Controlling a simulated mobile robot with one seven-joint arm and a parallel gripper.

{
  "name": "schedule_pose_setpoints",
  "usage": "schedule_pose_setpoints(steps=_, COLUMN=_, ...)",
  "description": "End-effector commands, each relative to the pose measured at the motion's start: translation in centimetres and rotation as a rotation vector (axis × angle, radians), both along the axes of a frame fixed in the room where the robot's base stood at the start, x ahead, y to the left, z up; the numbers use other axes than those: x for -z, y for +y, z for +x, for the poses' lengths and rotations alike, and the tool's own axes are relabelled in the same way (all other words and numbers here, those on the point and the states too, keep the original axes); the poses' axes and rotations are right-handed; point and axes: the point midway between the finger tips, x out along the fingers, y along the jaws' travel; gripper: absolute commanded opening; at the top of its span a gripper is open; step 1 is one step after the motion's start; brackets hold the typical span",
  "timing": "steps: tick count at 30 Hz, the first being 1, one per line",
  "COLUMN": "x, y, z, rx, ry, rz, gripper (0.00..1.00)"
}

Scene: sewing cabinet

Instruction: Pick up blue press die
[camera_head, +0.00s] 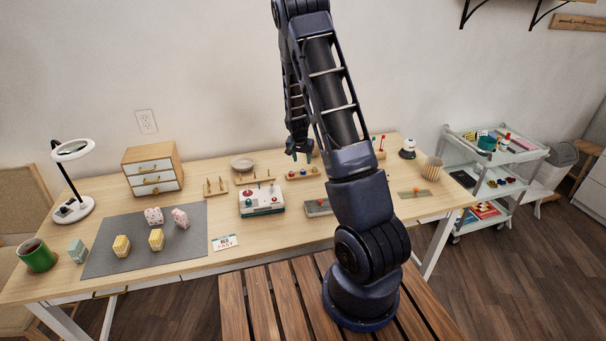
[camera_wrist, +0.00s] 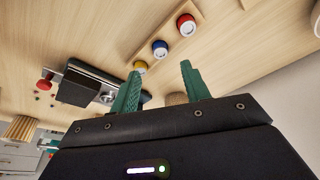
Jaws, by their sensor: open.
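The blue press die (camera_wrist: 160,48) is a small round piece with a white-ringed end, in the middle of a wooden rack (camera_wrist: 146,34). A yellow die (camera_wrist: 140,67) and a red die (camera_wrist: 186,25) are on either side of it. The rack also shows in the head view (camera_head: 303,175), where the dies are too small to tell apart well. My gripper (camera_wrist: 160,70) is open and empty, its green fingers apart. In the wrist view the blue die appears beyond the gap between the fingertips, not between them. In the head view my gripper (camera_head: 300,153) is above the rack.
A white and red press device (camera_head: 262,201) stands on the desk in front left of the rack. Peg stands (camera_head: 214,187) and a round dish (camera_head: 243,163) are nearby. A drawer box (camera_head: 153,171) and a grey mat (camera_head: 145,240) are at left.

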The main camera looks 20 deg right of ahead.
Motion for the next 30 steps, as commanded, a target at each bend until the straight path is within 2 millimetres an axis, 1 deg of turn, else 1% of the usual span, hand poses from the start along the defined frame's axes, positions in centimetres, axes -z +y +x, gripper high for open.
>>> schedule_pose_setpoints(steps=1, x=0.7, y=-0.1, z=0.1, rx=0.000, ry=0.001, rz=0.000, gripper=0.47)
schedule_pose_setpoints(steps=3, x=1.4, y=-0.2, z=0.3, rx=0.000, ry=0.001, rz=0.000, gripper=0.47)
schedule_pose_setpoints(steps=11, x=2.7, y=-0.4, z=0.6, rx=0.000, ry=0.001, rz=0.000, gripper=0.47)
schedule_pose_setpoints(steps=18, x=5.6, y=-0.8, z=1.4, rx=0.000, ry=0.000, rz=0.000, gripper=0.47)
schedule_pose_setpoints(steps=21, x=6.5, y=-0.9, z=1.5, rx=0.000, ry=0.001, rz=-0.001, gripper=0.47)
schedule_pose_setpoints(steps=29, x=6.8, y=-1.0, z=1.7, rx=0.000, ry=-0.001, rz=0.000, gripper=0.47)
schedule_pose_setpoints(steps=30, x=6.8, y=-0.9, z=1.6, rx=0.000, ry=-0.001, rz=0.000, gripper=0.41)
